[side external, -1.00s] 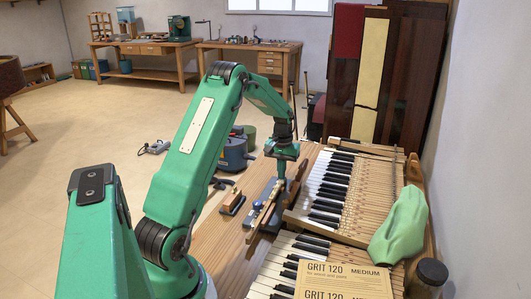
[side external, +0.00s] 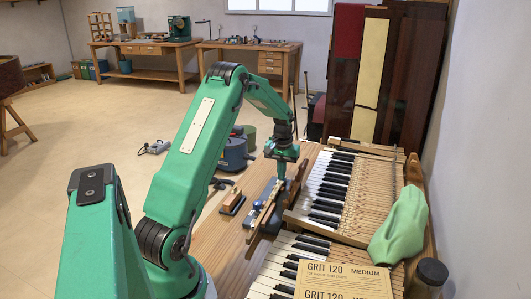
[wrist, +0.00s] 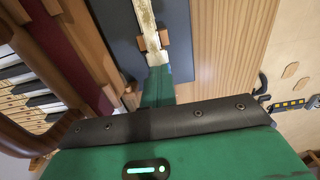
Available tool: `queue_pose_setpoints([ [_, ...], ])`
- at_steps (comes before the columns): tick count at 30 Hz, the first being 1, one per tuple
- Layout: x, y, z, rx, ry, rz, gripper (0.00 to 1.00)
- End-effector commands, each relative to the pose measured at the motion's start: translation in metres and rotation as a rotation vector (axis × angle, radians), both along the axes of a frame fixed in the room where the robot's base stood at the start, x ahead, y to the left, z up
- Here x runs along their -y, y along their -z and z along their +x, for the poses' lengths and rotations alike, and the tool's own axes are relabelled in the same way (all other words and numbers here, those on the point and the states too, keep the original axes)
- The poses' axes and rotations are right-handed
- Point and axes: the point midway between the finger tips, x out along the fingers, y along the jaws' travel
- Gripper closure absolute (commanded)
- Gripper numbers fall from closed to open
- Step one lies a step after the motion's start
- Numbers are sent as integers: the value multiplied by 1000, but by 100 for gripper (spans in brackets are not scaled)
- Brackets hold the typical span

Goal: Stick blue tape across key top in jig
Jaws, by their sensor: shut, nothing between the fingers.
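My gripper (side external: 281,177) points down over the jig (side external: 264,206), at the near left of the keyboard. In the wrist view, its narrow green fingers (wrist: 157,78) are together at the end of a pale key (wrist: 147,22). The key lies lengthwise in the dark jig (wrist: 119,22), with small wooden blocks (wrist: 163,38) beside it. I cannot tell whether the fingertips touch the key. I cannot clearly make out blue tape on the key top; the fingers cover part of it.
Piano keys (side external: 329,185) lie to the right of the jig. A small wooden block tool (side external: 232,203) rests to its left on the bench. Sandpaper sheets (side external: 343,280), a green cloth (side external: 400,228) and a dark jar (side external: 431,275) are nearer the camera. Bare bench wood (side external: 218,235) shows at left.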

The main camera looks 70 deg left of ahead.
Motion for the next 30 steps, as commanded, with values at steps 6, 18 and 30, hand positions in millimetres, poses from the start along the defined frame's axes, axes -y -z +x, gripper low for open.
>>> queue_pose_setpoints([
  [6,0,1,0,-1,0,-1,100],
  [18,0,2,-1,-2,0,-2,79],
  [30,0,0,-1,-2,0,-2,76],
])
